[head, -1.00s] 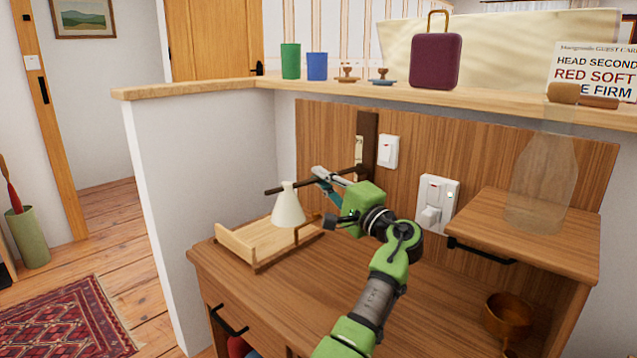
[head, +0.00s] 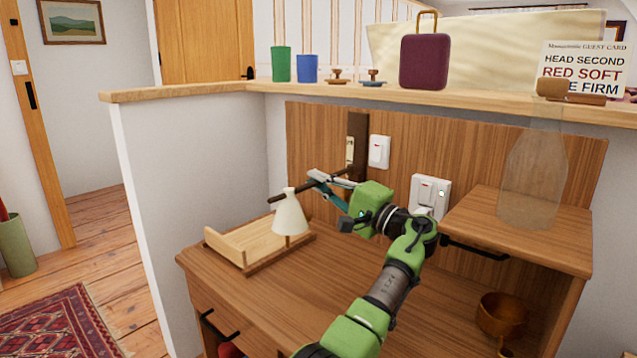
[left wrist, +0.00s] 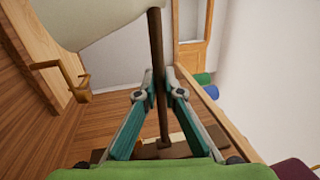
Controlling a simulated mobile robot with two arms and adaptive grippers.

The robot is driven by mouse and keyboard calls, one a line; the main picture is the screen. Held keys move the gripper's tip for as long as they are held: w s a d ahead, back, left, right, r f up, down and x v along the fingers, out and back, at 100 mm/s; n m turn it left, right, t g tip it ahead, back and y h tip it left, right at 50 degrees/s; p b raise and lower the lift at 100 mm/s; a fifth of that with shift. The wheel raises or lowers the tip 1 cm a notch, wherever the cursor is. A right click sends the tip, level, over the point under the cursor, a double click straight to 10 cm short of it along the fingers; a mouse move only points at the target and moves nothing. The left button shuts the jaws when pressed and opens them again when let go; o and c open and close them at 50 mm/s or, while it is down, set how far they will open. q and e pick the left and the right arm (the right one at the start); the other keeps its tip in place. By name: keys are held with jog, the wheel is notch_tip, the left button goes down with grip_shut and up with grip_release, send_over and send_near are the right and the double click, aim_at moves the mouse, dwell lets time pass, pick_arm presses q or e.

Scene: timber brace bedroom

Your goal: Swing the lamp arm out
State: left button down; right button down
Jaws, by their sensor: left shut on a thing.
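The lamp has a dark thin arm (head: 284,195) reaching from a dark wall bracket (head: 357,135), with a cream cone shade (head: 289,215) hanging from it. The shade is in front of the wooden tray's right part in the head view. My left gripper (head: 315,180) is shut on the lamp arm, between shade and bracket. In the left wrist view the teal fingers (left wrist: 160,88) close on both sides of the lamp arm (left wrist: 157,45), and the shade (left wrist: 90,18) fills the top left. My right gripper is not in view.
A wooden tray (head: 230,248) sits on the cabinet top (head: 300,270) below the shade. A raised shelf (head: 560,240) with a clear bottle (head: 532,185) is at the right. Switches (head: 379,151) are on the back panel. A ledge with cups and a purple case (head: 425,62) runs above.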

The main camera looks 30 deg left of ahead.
pick_arm(q)
jog(key=c, duration=2.2)
grip_release()
jog(key=shift+o, duration=0.2)
jog(key=v, duration=1.2)
